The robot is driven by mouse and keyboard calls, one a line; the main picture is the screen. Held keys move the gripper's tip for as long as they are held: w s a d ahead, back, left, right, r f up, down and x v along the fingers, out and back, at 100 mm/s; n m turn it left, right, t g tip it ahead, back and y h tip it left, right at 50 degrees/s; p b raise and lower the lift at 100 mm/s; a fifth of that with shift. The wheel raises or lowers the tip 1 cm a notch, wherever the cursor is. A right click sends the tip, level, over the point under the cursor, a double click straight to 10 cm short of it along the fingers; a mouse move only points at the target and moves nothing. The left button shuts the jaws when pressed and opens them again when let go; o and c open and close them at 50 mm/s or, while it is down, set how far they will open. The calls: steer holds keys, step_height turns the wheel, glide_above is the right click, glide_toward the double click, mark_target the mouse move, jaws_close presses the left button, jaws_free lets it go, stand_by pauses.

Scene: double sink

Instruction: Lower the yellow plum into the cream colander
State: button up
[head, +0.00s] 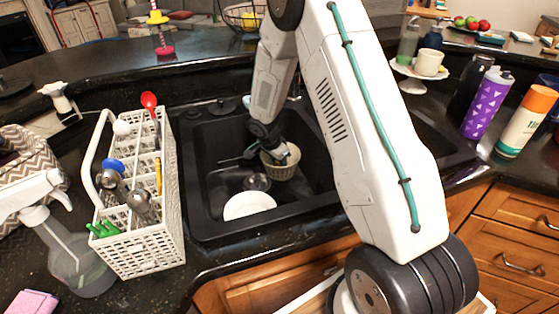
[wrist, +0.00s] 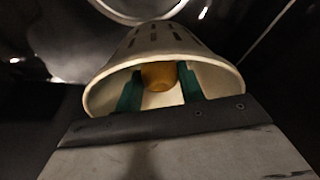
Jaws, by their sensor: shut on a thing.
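The cream colander (head: 281,167) stands in the black sink basin, its slotted wall showing in the head view. It also shows in the wrist view (wrist: 155,40), its rim around my fingers. My gripper (wrist: 158,90) has its green fingers inside the colander's mouth, shut on the yellow plum (wrist: 158,76). The plum is within the colander. I cannot tell whether it touches the bottom. In the head view my gripper (head: 281,157) reaches down into the colander and the plum is hidden.
A white plate (head: 249,206) and a clear glass (head: 257,182) are in the same basin (head: 205,190). A white cutlery basket (head: 140,215) stands on the counter left of the sink. Bottles, including a purple one (head: 488,105), stand to the right.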

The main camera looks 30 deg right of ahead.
steer(key=shift+f, duration=0.4)
steer(key=o, duration=1)
steer(key=shift+o, duration=0.2)
steer(key=v, duration=0.8)
